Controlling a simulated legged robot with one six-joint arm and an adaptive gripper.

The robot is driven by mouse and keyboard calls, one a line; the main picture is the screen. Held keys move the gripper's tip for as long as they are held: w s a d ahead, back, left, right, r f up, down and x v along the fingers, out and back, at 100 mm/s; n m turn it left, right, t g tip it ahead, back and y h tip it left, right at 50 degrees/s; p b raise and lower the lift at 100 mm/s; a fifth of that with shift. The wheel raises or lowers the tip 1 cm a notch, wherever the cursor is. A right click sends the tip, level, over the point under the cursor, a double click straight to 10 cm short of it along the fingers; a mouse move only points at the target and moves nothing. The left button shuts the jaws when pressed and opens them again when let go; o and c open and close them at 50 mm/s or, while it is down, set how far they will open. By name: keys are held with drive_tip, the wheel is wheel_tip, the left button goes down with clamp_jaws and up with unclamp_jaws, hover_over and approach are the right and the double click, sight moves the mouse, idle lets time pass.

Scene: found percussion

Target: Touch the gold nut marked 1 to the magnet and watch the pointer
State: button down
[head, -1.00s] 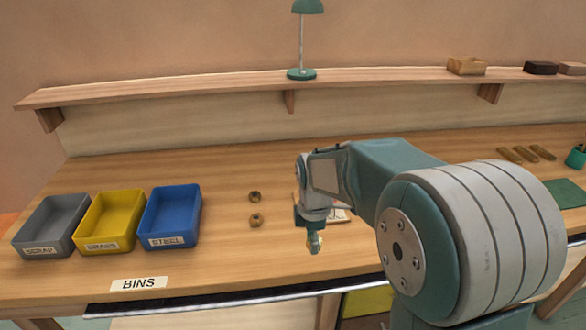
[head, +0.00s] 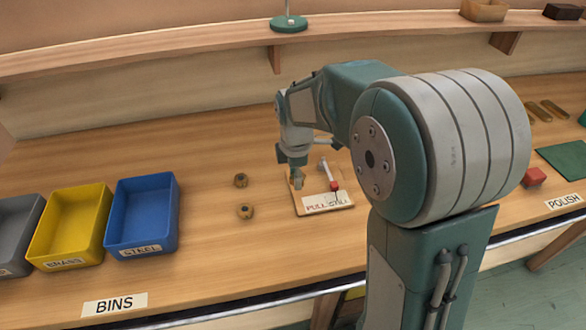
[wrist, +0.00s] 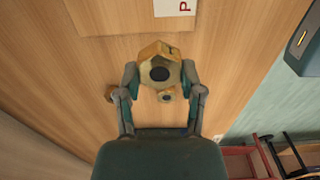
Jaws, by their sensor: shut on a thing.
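My gripper (head: 297,183) is over the left part of a small wooden board (head: 343,207). It is shut on a gold nut, plain in the wrist view (wrist: 156,66) between both fingers; a dark mark shows on its upper face, too small to read surely. The board carries a white label (head: 326,201) beginning "PULL" and a pale slanted bar (head: 323,166) with a red piece (head: 334,186) at its lower end. I cannot tell which part is magnet or pointer, or whether the nut touches anything. Two other nuts (head: 241,180) (head: 245,211) lie left of the board.
Grey (head: 15,232), yellow (head: 70,222) and blue (head: 143,213) bins stand at the left behind a BINS label (head: 115,304). A red block (head: 534,177) and green mat (head: 566,158) are at the right. A shelf runs along the back. Bench between bins and nuts is clear.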

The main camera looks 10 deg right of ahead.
drive_tip(key=shift+d+f, duration=0.2)
drive_tip(key=shift+f, duration=0.35)
drive_tip(key=shift+d+f, duration=0.2)
drive_tip(key=shift+f, duration=0.35)
drive_tip(key=shift+d+f, duration=0.5)
drive_tip(key=shift+f, duration=0.3)
drive_tip(key=shift+d+f, duration=0.45)
drive_tip(key=shift+f, duration=0.3)
drive_tip(key=shift+d+r, duration=0.1)
drive_tip(key=shift+d, duration=1.9)
drive_tip(key=shift+a, duration=4.25)
wheel_tip(320, 180, up, 8)
